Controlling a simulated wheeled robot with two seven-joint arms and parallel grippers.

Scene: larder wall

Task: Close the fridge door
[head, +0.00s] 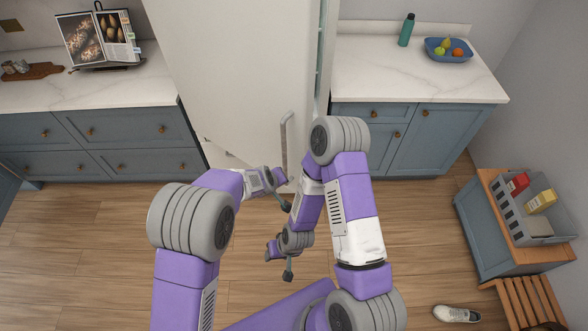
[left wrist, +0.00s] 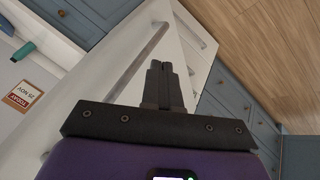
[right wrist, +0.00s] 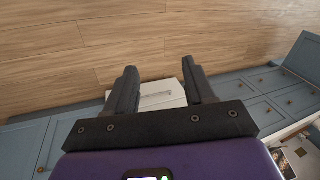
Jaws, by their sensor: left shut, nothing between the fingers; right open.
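The white fridge door (head: 225,70) stands ajar in the head view, with a narrow gap along its right edge showing part of the inside. Its long grey handle (head: 285,140) is upright near that edge. My left gripper (head: 283,203) is low in front of the door, just below the handle's lower end. In the left wrist view its fingers (left wrist: 165,82) are shut and empty, with the handle (left wrist: 140,62) beyond them. Contact with the door cannot be told. My right gripper (head: 288,272) is lower and nearer me; its fingers (right wrist: 161,85) are open and empty in the right wrist view.
Blue cabinets with a left counter (head: 110,90) and a right counter (head: 400,75) flank the fridge. A green bottle (head: 407,30) and a fruit bowl (head: 448,56) stand on the right one. A side cabinet (head: 485,235) and a shoe (head: 457,314) are at right. The left floor is clear.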

